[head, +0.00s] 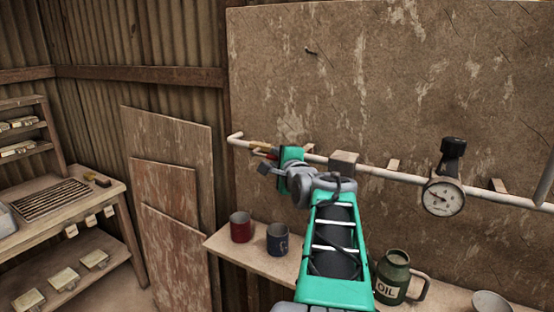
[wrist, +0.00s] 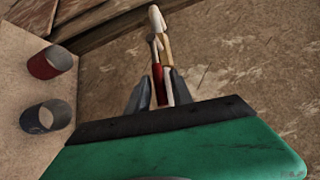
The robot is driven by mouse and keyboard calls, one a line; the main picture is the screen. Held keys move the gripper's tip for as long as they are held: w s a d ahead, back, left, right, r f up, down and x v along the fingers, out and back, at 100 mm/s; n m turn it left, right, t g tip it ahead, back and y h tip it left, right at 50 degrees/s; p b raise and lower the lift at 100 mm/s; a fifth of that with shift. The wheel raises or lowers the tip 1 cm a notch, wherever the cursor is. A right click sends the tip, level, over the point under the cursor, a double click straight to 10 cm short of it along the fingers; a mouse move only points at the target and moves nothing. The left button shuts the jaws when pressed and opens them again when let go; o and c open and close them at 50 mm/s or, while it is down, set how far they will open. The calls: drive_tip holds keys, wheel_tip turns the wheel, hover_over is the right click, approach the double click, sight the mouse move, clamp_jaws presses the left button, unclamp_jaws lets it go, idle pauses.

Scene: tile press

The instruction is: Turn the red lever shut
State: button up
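The red lever (wrist: 158,82) shows in the wrist view, between the two fingers of my gripper (wrist: 159,88). The fingers stand apart on either side of it, with a narrow gap visible, so my gripper looks open around the lever. The lever sits by a brass-coloured valve (wrist: 166,48) on a white pipe (wrist: 157,18). In the head view the valve (head: 259,146) is near the pipe's left end, and only a bit of red lever (head: 263,154) shows. My gripper (head: 266,168) is there too, its fingers partly hidden by my wrist.
A red mug (head: 240,228) and a blue mug (head: 278,240) stand on the shelf (head: 228,248) below. A green oil can (head: 391,280) stands right of my arm. A gauge (head: 443,197) is on the pipe further right. Boards (head: 168,190) lean against the left wall.

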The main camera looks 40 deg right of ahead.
clamp_jaws()
idle(1.1)
